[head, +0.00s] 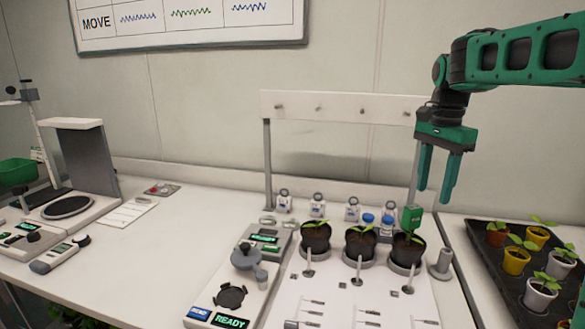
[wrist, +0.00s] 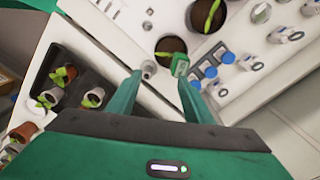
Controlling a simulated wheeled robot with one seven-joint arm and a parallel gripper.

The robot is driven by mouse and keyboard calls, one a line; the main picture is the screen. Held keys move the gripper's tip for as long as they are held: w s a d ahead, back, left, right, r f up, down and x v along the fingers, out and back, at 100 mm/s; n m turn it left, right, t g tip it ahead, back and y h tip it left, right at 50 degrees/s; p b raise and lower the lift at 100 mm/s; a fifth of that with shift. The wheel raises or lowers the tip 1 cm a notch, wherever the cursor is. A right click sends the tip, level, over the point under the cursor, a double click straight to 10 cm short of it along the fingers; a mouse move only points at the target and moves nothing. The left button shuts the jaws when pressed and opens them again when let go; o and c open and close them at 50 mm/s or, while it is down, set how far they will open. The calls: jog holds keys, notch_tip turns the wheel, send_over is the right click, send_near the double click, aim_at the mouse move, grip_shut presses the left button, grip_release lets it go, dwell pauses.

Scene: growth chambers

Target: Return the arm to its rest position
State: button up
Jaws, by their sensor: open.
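My green arm (head: 525,52) reaches in from the right in the head view, bent down at the wrist. My gripper (head: 437,172) hangs above the right part of the bench, fingers pointing down, open and empty. Its two green fingers also show in the wrist view (wrist: 158,98), with a gap between them. Below and to the left of it, a green clip-like device (head: 411,218) stands at the rightmost of the dark pots (head: 408,250). In the wrist view this device (wrist: 180,64) appears close to one fingertip, but the head view shows it lower than the fingers.
A pegged rack (head: 340,107) stands behind the pots. A black tray (head: 490,262) with several potted seedlings is at the right. A grey post (head: 440,264) stands between pots and tray. Left are a READY device (head: 231,321) and a stand (head: 88,165). The air above the bench's left-middle is clear.

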jog(key=s+d+f+n, duration=0.1)
jog(key=s+f, duration=0.4)
jog(key=s, duration=0.5)
jog(key=s+d+f+n, duration=0.1)
jog(key=s+f+n, duration=0.3)
jog(key=s, duration=0.7)
jog(key=s+d+f+n, duration=0.2)
jog(key=s+f, duration=0.4)
jog(key=s, duration=0.4)
jog(key=shift+s+f+n, duration=0.25)
jog(key=shift+s+n, duration=0.05)
jog(key=shift+n, duration=0.3)
jog(key=shift+w+f, duration=0.2)
jog(key=shift+w, duration=0.4)
jog(key=shift+o, duration=0.5)
